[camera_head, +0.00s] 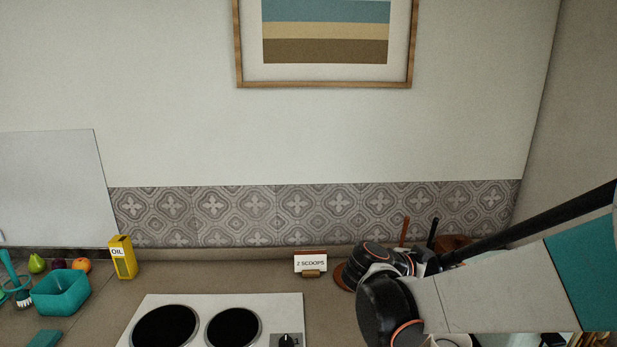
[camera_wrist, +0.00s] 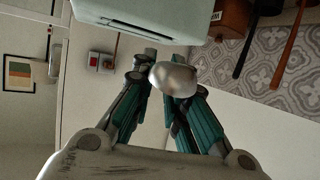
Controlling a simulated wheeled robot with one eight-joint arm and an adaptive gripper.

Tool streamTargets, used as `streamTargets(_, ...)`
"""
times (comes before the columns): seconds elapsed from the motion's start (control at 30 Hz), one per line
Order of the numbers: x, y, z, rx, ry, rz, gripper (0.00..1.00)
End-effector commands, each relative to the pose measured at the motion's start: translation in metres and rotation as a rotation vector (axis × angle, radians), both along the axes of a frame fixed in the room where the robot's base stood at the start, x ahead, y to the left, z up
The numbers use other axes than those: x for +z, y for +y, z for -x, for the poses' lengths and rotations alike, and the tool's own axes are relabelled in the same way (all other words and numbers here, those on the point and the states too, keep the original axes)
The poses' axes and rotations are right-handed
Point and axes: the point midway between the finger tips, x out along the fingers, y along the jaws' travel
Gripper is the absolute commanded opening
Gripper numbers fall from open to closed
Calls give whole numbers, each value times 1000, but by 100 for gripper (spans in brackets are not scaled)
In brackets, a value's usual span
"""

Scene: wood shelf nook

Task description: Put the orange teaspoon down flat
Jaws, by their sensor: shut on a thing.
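In the wrist view, my gripper (camera_wrist: 160,76) has its teal-padded fingers closed together on the teaspoon. A shiny silver rounded piece, which looks like the bowl of the teaspoon (camera_wrist: 176,79), shows at the fingertips. No orange part of it can be made out, and its handle is hidden. The teaspoon is held in the air, and its tilt is hard to tell. In the head view, my arm covers the gripper and the teaspoon at the right of the counter.
A hob (camera_head: 220,318) fills the middle front of the counter. A "2 SCOOPS" card (camera_head: 311,263) stands behind it. An orange-brown handle (camera_head: 405,231) and a black handle (camera_head: 433,233) rise behind my arm. A teal bin (camera_head: 60,296) and oil box (camera_head: 122,260) stand left.

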Motion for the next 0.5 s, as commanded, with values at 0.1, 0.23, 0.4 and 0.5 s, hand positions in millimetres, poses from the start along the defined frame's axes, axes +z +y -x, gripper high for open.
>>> streamTargets(0.1,-28,19,-20,201,-1,0,0)
streamTargets(0.23,-48,46,-37,417,-1,1,0)
streamTargets(0.4,-60,80,-49,653,-1,-1,0)
streamTargets(0.5,-61,97,-51,753,-2,-1,0)
